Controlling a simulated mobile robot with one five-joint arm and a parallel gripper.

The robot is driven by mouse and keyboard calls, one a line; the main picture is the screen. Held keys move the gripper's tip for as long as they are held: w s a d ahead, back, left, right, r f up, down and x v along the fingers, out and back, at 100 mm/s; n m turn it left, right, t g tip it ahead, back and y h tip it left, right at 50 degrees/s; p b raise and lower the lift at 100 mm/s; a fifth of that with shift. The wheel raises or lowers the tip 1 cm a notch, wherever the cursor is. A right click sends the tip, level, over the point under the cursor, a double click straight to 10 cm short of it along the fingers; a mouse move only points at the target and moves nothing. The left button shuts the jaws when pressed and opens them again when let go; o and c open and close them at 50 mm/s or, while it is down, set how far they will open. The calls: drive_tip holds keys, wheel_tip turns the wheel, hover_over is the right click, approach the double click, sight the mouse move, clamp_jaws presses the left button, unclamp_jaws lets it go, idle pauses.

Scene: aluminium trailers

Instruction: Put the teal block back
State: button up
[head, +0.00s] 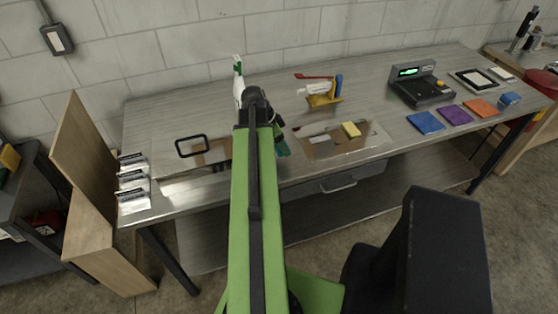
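My arm reaches up over the metal workbench (200,100). Its far end shows dark, with my gripper (277,127) mostly hidden behind the arm, so its fingers cannot be made out. A small teal-green patch (283,148) shows just right of the arm's end, at the gripper. I cannot tell whether it is the teal block, or whether it is held. A small blue block (510,98) sits at the far right, beside flat blue (425,122), purple (455,115) and orange (481,108) squares.
A yellow holder (322,99) with tools stands at the back middle. A green and white bottle (238,68) stands behind my arm. A scale (421,87) with a lit display and a black-framed tray (474,81) stand at right. Packets (133,179) lie at the left edge.

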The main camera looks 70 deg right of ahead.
sight(277, 147)
drive_tip(key=shift+w+f, duration=0.2)
drive_tip(key=shift+w, duration=0.2)
wheel_tip(277, 147, down, 4)
drive_tip(key=b, duration=0.4)
drive_tip(key=shift+f, duration=0.2)
drive_tip(key=shift+r, duration=0.2)
drive_tip(key=shift+f, duration=0.15)
drive_tip(key=o, duration=1.3)
